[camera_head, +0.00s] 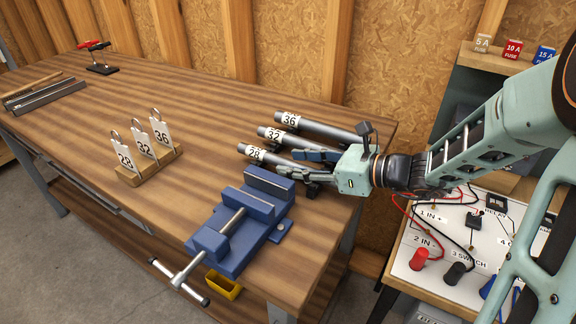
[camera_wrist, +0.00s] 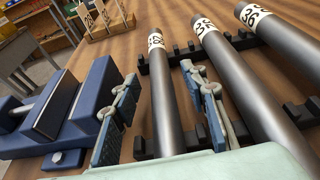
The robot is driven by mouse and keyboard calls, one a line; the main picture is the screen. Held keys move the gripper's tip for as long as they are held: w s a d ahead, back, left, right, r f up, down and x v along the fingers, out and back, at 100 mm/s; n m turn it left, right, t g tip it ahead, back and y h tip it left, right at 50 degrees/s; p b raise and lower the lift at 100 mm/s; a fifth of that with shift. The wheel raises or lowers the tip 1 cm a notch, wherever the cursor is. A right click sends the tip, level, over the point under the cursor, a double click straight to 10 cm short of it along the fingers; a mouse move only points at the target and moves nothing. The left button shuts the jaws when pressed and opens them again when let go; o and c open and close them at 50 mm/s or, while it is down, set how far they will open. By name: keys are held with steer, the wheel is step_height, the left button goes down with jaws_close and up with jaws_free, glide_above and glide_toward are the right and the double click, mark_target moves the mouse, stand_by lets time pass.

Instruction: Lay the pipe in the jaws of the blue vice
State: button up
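Three grey pipes with white number labels lie side by side on a low black rack: pipe 28 (camera_head: 273,160), pipe 32 (camera_head: 296,139) and pipe 36 (camera_head: 325,128). My gripper (camera_head: 287,162) is open, with one finger on each side of pipe 28. In the wrist view pipe 28 (camera_wrist: 164,105) runs between the fingers with a gap on both sides. The right finger there is between pipe 28 and pipe 32 (camera_wrist: 235,85). The blue vice (camera_head: 228,238) stands at the table's front edge, its jaws apart and empty. It also shows in the wrist view (camera_wrist: 92,98), left of my gripper.
A wooden stand (camera_head: 150,166) with tags 28, 32 and 36 is left of the vice. A red-handled clamp (camera_head: 98,60) and metal bars (camera_head: 45,93) lie far left. A panel with wires and switches (camera_head: 445,262) is at right. The table's middle is clear.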

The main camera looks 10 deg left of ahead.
jaws_close()
steer(key=shift+r, duration=0.1)
stand_by(0.4)
